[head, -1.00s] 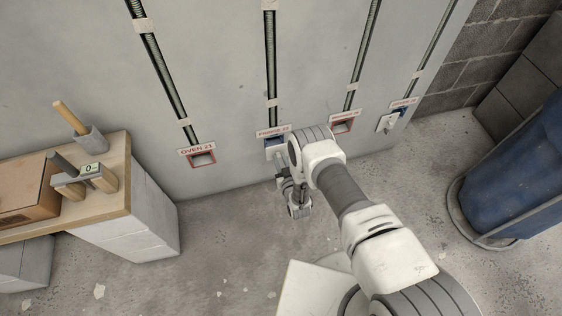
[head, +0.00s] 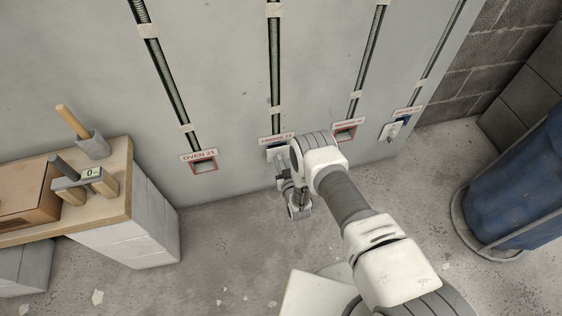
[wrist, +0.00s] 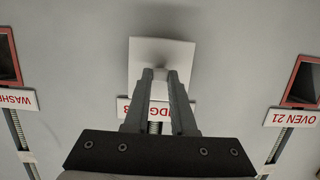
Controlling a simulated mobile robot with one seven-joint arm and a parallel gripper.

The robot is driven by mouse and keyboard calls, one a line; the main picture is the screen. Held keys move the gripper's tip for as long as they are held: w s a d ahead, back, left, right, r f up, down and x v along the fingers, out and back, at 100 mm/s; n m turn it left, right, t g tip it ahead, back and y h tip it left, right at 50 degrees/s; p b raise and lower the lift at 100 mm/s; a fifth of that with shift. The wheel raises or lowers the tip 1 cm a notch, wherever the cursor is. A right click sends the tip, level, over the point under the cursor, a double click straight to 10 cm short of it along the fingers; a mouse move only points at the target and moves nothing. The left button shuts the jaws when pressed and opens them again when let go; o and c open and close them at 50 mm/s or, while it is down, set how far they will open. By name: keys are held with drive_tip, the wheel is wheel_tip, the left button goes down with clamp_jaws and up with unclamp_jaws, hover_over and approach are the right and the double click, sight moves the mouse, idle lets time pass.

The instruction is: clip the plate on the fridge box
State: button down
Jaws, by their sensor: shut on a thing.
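The white square plate (wrist: 160,50) is in front of the fridge box in the wrist view and hides its opening. My gripper (wrist: 160,76) is shut on the small grip at the middle of the plate. The fridge label (wrist: 178,108) is partly hidden behind my fingers. In the head view, the fridge label (head: 276,139) shows above the plate (head: 276,154), with a thin dark strip of the box between them. My arm hides part of the plate there. I cannot tell whether the plate touches the box all round.
The open oven box (head: 203,166) is to the left, and another open red-rimmed box (head: 345,133) to the right. The far right box has a white plate (head: 391,131) at it. A workbench (head: 128,205) stands at left, a blue barrel (head: 515,185) at right.

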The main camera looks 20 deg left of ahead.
drive_tip(key=shift+w+a, duration=0.5)
drive_tip(key=shift+w, duration=0.3)
idle(0.9)
drive_tip(key=shift+c, duration=2.1)
unclamp_jaws()
